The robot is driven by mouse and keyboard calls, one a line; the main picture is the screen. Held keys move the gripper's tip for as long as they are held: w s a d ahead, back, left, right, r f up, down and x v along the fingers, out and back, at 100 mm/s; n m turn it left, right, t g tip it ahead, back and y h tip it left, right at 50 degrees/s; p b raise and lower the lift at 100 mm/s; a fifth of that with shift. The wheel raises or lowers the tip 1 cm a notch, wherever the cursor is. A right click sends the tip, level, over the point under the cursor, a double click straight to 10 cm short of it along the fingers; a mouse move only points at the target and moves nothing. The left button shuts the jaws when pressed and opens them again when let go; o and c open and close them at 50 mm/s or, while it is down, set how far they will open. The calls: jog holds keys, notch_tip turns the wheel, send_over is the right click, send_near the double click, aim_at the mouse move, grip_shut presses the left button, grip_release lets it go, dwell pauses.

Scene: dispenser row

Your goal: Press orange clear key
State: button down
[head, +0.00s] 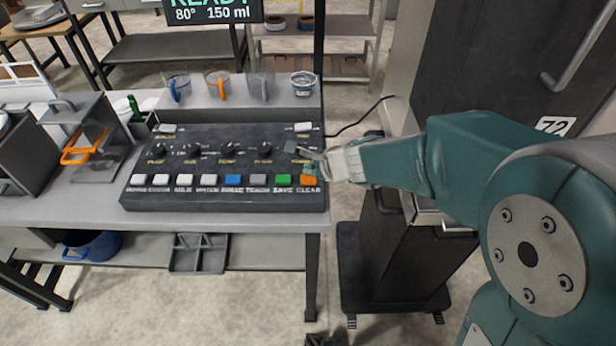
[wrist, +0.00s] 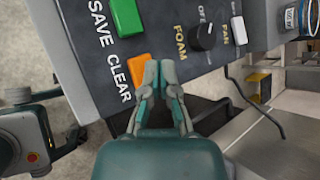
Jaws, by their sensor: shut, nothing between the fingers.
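The orange clear key (head: 308,181) sits at the right end of the key row on the dark control panel (head: 250,202). In the wrist view the orange key (wrist: 138,68) is partly hidden behind my fingertips, with the word CLEAR beside it. My gripper (head: 306,158) reaches in from the right over the panel's right end. In the wrist view its fingers (wrist: 158,72) are together, shut and empty, with the tips beside or over the key. I cannot tell whether they touch it. The green save key (head: 283,180) is just left of the clear key.
Several white, blue and grey keys fill the row further left, with black knobs (head: 228,148) behind them. Measuring cups (head: 217,83) stand behind the panel. A screen (head: 213,10) above reads READY, 80°, 150 ml. A dark cabinet (head: 395,245) stands right of the table.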

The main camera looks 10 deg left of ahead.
aim_at(313, 180)
jog(key=shift+r, duration=2.45)
jog(key=shift+d+r, duration=0.2)
jog(key=shift+d, duration=0.05)
jog(key=s+d+r+n+h, duration=0.3)
jog(key=s+d+n, duration=0.5)
jog(key=d, duration=0.5)
jog(key=s+d+r+n+h, duration=0.3)
jog(key=s+d+n, duration=0.5)
jog(key=s+d, duration=0.3)
jog(key=shift+s+d+h, duration=0.35)
jog(key=shift+d+h, duration=0.45)
jog(key=shift+d, duration=0.4)
